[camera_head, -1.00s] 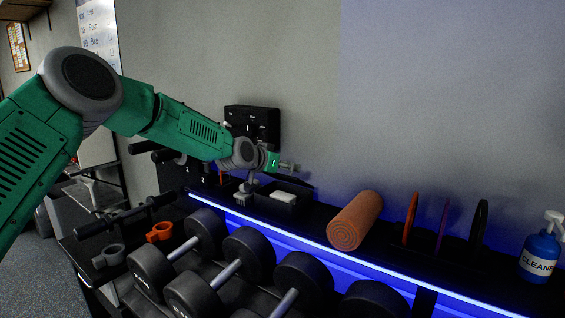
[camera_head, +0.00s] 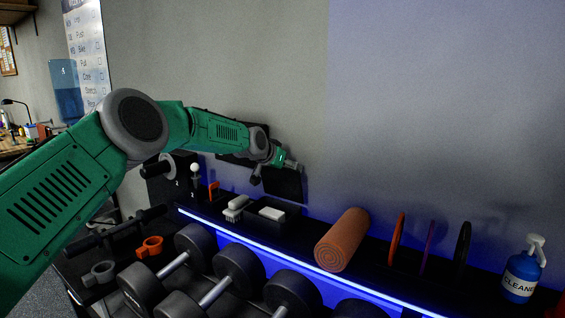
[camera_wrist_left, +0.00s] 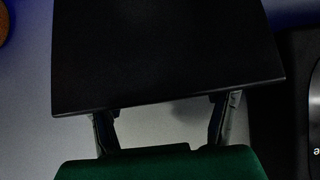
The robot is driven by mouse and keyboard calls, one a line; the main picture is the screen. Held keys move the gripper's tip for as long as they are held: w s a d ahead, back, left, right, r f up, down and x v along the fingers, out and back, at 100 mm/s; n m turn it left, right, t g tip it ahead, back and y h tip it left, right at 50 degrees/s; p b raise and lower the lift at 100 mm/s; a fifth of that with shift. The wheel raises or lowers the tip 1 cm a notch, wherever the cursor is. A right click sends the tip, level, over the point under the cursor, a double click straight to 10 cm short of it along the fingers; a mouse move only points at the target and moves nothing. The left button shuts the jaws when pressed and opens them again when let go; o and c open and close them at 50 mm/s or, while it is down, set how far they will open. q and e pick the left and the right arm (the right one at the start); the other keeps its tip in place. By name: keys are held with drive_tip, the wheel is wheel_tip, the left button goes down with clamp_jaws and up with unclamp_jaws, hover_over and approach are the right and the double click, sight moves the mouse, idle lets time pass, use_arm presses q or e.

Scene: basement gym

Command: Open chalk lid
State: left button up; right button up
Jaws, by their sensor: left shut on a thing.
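The chalk box (camera_head: 291,228) is a black open-topped tray on the rack shelf in the head view, with a white block of chalk (camera_head: 271,213) inside. Its black lid (camera_head: 284,186) stands raised, nearly upright, at the back of the box against the wall. My left gripper (camera_head: 290,166) is at the lid's upper edge and shut on it. In the left wrist view the lid (camera_wrist_left: 165,55) fills the upper middle, and the fingers of my left gripper (camera_wrist_left: 165,108) reach its near edge; their tips are hidden by it. My right gripper is not in view.
Several dumbbells (camera_head: 238,268) fill the rack in front. The wall is close behind.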

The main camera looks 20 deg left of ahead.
use_arm(q)
drive_tip(key=shift+w+d+f+g+p, duration=0.2)
drive_tip(key=shift+f+g+p, duration=0.15)
drive_tip(key=shift+f, duration=0.35)
drive_tip(key=o, duration=1.4)
drive_tip(key=shift+w+f, duration=0.15)
drive_tip(key=shift+w, duration=0.15)
drive_tip(key=v, duration=1.2)
drive_tip(key=shift+w+a, duration=0.1)
drive_tip(key=shift+w, duration=0.05)
